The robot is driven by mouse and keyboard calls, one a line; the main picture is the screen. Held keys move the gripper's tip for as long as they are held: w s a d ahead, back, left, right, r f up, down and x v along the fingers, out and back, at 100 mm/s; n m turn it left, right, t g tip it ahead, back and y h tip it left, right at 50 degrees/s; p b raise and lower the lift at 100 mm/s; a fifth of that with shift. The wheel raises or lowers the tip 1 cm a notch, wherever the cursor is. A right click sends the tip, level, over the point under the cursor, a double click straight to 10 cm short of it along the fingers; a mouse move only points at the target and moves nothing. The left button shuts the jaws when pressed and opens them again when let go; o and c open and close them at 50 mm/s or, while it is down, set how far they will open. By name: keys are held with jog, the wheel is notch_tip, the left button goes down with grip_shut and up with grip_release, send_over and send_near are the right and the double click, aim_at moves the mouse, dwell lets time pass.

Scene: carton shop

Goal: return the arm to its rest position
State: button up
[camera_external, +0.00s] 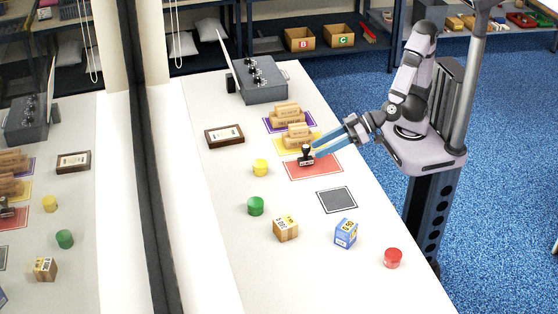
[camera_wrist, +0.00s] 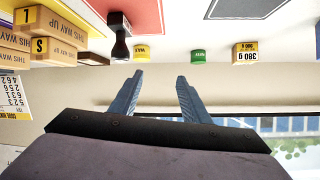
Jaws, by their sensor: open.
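My arm reaches from its base beside the table out over the near edge. My gripper (camera_external: 322,144) has blue fingers and is near the black-handled stamp (camera_external: 306,153) on the red mat (camera_external: 325,168). In the wrist view my gripper (camera_wrist: 159,77) is open, with nothing between its fingers. The stamp (camera_wrist: 121,40) shows there beyond the left finger, apart from it. The wrist picture appears upside down.
Cartons (camera_external: 298,132) stand on yellow and purple mats beside the gripper. A grey machine (camera_external: 262,88) is at the back. Yellow (camera_external: 260,167), green (camera_external: 256,206) and red (camera_external: 393,257) tubs, a brown box (camera_external: 286,229) and a blue box (camera_external: 346,233) stand toward the front.

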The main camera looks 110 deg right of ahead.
jog(key=s+d+f+n+g+p, duration=0.1)
jog(key=s+d+g+p, duration=0.4)
jog(key=s, duration=0.4)
jog(key=s+d+f+n+g+y+p, duration=0.1)
jog(key=s+d+g+p, duration=0.4)
jog(key=s+d+g, duration=0.2)
jog(key=shift+s+f+n+g+p, duration=0.3)
jog(key=shift+s+g+p, duration=0.1)
jog(key=shift+s, duration=0.55)
